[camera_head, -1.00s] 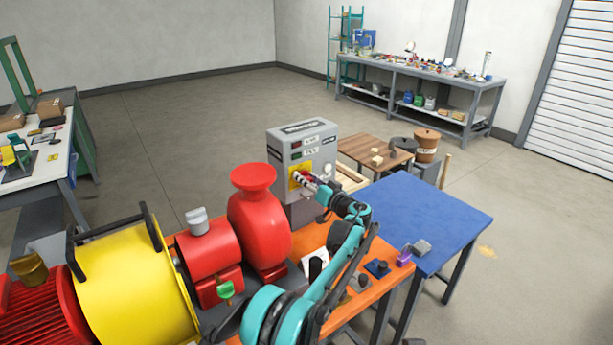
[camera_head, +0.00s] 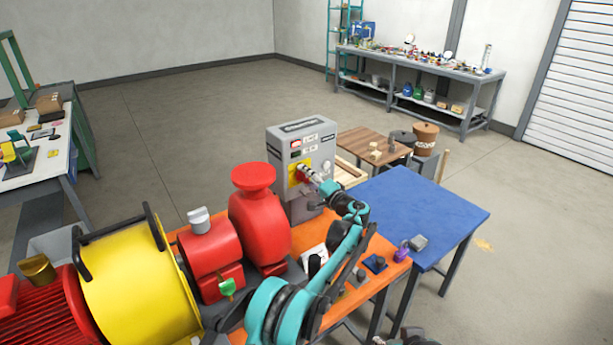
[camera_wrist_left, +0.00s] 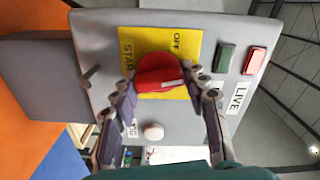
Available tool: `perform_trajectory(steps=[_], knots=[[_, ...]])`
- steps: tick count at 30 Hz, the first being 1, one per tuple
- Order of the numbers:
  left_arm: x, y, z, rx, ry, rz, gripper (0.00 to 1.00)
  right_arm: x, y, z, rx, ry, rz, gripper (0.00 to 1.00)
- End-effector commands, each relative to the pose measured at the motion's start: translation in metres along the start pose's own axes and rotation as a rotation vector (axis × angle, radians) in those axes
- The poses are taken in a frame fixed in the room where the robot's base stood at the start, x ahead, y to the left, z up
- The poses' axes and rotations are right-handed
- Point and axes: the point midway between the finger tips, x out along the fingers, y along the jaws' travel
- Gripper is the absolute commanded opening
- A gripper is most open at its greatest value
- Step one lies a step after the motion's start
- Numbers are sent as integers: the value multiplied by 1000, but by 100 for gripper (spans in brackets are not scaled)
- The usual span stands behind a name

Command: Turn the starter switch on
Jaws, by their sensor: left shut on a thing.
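The starter switch is a red knob with a white mark (camera_wrist_left: 158,72) on a yellow plate (camera_wrist_left: 187,50) lettered OFF and START. It sits on the front of the grey starter box (camera_head: 291,182); in the wrist view the box face (camera_wrist_left: 95,50) is close. My left gripper (camera_head: 306,175) reaches the knob from the right. In the left wrist view its two fingers (camera_wrist_left: 160,84) are on either side of the knob, shut on it. The white mark points to the right in that view.
Above the plate are a dark green lamp (camera_wrist_left: 226,57) and a bright red lamp (camera_wrist_left: 254,61), near a LIVE label. A red pump (camera_head: 257,220) and yellow drum (camera_head: 140,280) stand left of my arm. A blue table (camera_head: 425,215) lies to the right, mostly clear.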

Motion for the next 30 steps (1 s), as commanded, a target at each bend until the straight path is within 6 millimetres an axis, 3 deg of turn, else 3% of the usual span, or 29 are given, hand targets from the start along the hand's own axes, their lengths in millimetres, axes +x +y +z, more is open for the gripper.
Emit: perform_trajectory(steps=[13,30], knots=[[0,1,0,232,1,0,15,-3,0,-2,0,0,0,40],[0,2,0,269,1,0,15,-3,0,-2,0,0,0,40]])
